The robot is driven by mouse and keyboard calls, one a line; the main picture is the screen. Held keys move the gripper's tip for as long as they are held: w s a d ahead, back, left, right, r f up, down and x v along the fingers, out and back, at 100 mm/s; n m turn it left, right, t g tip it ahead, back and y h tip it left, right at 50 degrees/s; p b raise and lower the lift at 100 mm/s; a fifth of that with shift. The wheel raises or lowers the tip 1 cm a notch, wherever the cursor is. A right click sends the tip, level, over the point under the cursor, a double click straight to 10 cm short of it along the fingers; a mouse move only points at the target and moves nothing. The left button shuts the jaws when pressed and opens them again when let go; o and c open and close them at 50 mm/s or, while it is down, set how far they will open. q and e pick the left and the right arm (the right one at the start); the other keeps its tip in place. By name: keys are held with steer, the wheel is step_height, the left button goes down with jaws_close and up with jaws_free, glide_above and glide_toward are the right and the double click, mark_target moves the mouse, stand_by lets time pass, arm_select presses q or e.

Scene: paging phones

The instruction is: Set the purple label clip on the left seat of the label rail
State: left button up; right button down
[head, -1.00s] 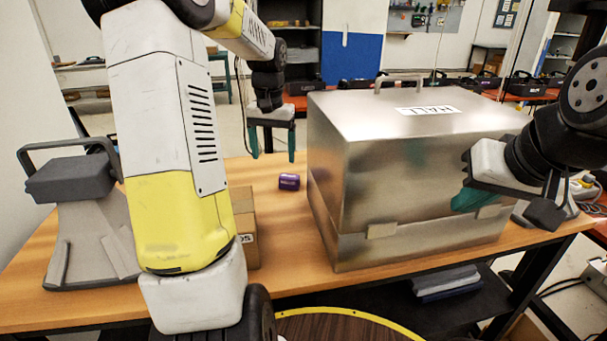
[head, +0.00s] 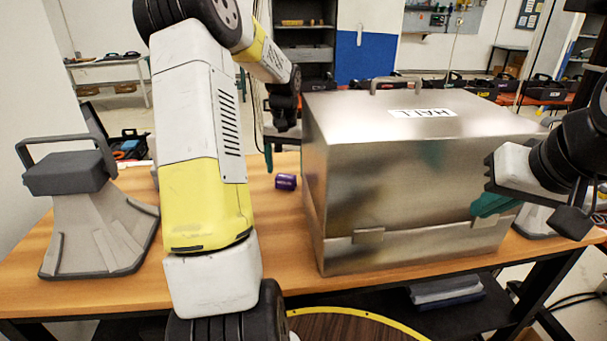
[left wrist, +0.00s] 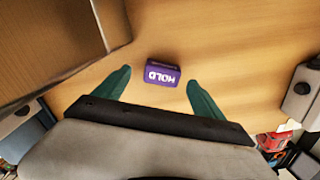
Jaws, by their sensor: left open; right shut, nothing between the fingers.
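The purple label clip (head: 286,182) lies on the wooden table, just left of the big metal case. In the left wrist view the clip (left wrist: 162,73) shows the word HOLD and lies between and slightly beyond my open fingertips, with no visible contact. My left gripper (left wrist: 160,79) is open and empty. In the head view one green finger of it (head: 269,158) shows behind the clip; the rest is partly hidden. My right gripper (head: 492,204) is shut and empty in front of the case's right side. I cannot make out the label rail or its left seat.
The metal case (head: 400,165) marked HALL fills the middle right of the table (head: 110,292). A grey stand with a handle (head: 95,215) is at the left. My left arm hides part of the table between them. Bare table surrounds the clip.

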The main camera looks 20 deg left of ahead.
mark_target(286, 176)
arm_select(q)
step_height(286, 176, down, 4)
steer(key=shift+a, duration=0.15)
steer(key=c, duration=1.5)
steer(key=shift+c, duration=0.3)
steer(key=shift+r, duration=0.15)
